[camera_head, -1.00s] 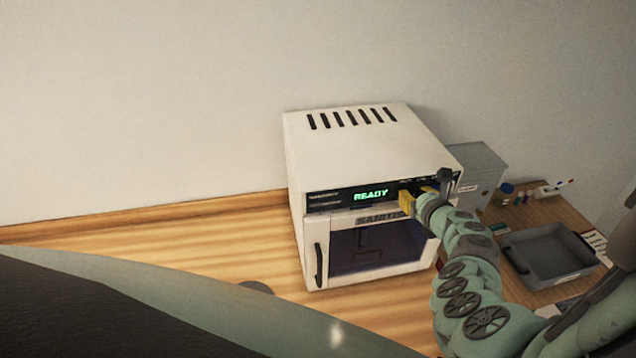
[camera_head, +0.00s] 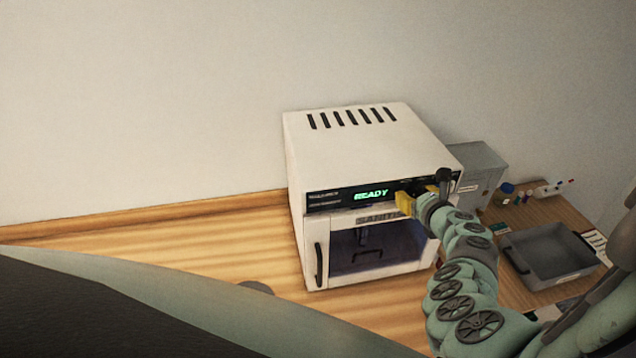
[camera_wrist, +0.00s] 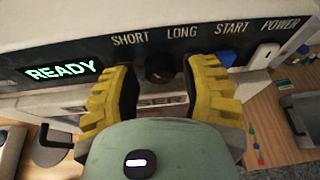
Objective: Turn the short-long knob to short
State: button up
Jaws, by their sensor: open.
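The short-long knob (camera_wrist: 158,70) is a round black knob on the dark panel of a white machine (camera_head: 362,150). In the wrist view it sits below and between the SHORT and LONG labels. My gripper (camera_wrist: 160,84) is open, its yellow fingers on either side of the knob with a visible gap to each. I cannot tell how deep the fingers reach around it. In the head view my gripper (camera_head: 416,202) is at the right part of the panel and hides the knob. The knob's pointer is too dark to read.
A green READY display (camera_head: 371,193) is left of the knob. A blue START button (camera_wrist: 226,59) and a white POWER switch (camera_wrist: 264,56) are close to the right finger. A grey tray (camera_head: 549,252) and small items stand on the right side table.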

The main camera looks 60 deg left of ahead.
aim_at(415, 195)
jog(key=shift+v, duration=1.35)
jog(key=shift+s+d+r, duration=0.2)
jog(key=shift+d+r, duration=0.05)
jog(key=shift+d, duration=0.4)
jog(key=v, duration=0.7)
jog(key=shift+s+d, duration=0.1)
jog(key=shift+s, duration=0.05)
